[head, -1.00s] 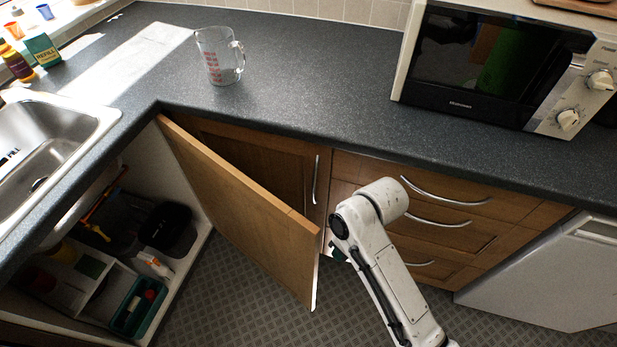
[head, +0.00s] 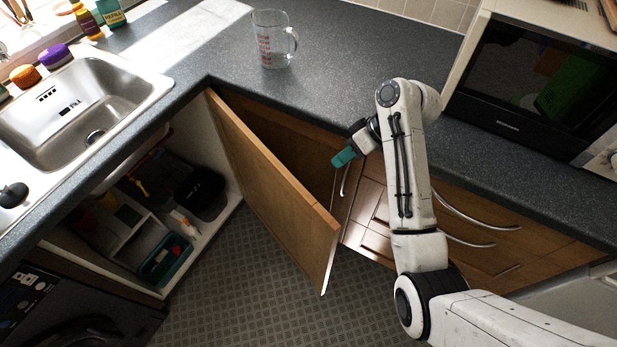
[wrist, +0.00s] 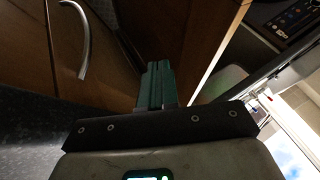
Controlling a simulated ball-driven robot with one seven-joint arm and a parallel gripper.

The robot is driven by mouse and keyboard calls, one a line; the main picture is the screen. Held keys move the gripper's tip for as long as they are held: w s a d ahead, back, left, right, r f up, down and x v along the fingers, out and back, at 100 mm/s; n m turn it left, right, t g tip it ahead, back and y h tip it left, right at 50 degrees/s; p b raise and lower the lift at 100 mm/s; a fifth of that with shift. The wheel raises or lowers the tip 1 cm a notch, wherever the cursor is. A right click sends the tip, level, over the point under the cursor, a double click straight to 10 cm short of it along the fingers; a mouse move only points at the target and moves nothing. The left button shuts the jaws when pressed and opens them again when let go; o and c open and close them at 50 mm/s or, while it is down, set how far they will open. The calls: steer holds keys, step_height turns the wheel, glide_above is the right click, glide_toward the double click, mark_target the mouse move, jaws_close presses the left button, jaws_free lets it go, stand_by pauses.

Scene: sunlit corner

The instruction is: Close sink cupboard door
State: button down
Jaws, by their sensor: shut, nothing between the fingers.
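The sink cupboard door (head: 272,190) is a brown wooden panel, swung wide open from its hinge edge near the counter's inner corner. Its free edge points toward the front right. In the wrist view the door panel (wrist: 196,40) rises just beyond the fingers, with its pale edge to the right. My gripper (head: 344,157) has teal fingers and is at the door's right, on its outer side, near the upper free corner. In the wrist view the fingers (wrist: 156,86) are together and empty. I cannot tell whether they touch the door.
The open cupboard holds a teal caddy (head: 165,258) and a black container (head: 199,192). The sink (head: 80,105) is above it. A neighbouring cupboard handle (wrist: 83,38) is close to the gripper. The countertop (head: 330,95) overhangs, with a glass jug (head: 271,42) and microwave (head: 540,85).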

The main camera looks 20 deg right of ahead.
steer(key=w+a+f+p, duration=0.1)
steer(key=a+f, duration=0.6)
steer(key=a, duration=0.2)
steer(key=shift+w+a+f+p, duration=0.15)
steer(key=shift+w+f+p, duration=0.15)
steer(key=shift+w+p, duration=0.05)
